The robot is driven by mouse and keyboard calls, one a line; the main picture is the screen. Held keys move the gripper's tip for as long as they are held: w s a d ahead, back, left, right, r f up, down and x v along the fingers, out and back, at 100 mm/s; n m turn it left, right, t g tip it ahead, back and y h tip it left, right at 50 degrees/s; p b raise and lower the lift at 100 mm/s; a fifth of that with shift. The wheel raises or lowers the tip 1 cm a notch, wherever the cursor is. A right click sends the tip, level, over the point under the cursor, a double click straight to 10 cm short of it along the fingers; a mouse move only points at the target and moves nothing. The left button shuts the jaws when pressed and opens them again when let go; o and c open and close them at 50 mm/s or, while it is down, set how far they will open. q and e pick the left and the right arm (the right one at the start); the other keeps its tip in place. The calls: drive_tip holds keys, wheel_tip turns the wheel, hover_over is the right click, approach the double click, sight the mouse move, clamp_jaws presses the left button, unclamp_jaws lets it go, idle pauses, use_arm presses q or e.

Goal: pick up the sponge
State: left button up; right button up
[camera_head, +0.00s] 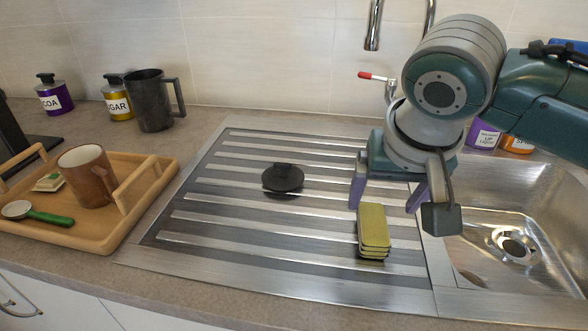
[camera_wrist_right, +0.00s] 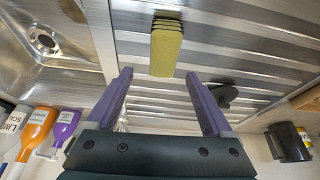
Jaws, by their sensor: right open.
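A stack of yellow-green sponges (camera_head: 373,228) with darker layers lies on the ridged steel drainboard, left of the sink basin. My right gripper (camera_head: 386,198) is open above the drainboard, close to the sponge's far end. Its two purple fingers appear on either side of the sponge in the head view. In the right wrist view the sponge (camera_wrist_right: 166,47) lies beyond the fingertips, roughly centred on the gap between them. The right gripper (camera_wrist_right: 158,78) holds nothing. My left gripper is not in view.
A black sink plug (camera_head: 283,178) lies on the drainboard (camera_head: 215,222). The steel basin (camera_head: 535,205) is at right, under a tap (camera_head: 373,28). A wooden tray (camera_head: 100,228) with a brown mug (camera_head: 88,176) stands at left. Bottles (camera_wrist_right: 38,128) stand behind the sink.

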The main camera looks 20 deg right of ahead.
sight(374, 215)
drive_tip(key=x, duration=0.3)
drive_tip(key=b+x, duration=0.1)
drive_tip(key=x, duration=0.2)
drive_tip(key=shift+w+a, duration=0.15)
drive_tip(key=shift+a, duration=0.05)
clamp_jaws()
idle(0.5)
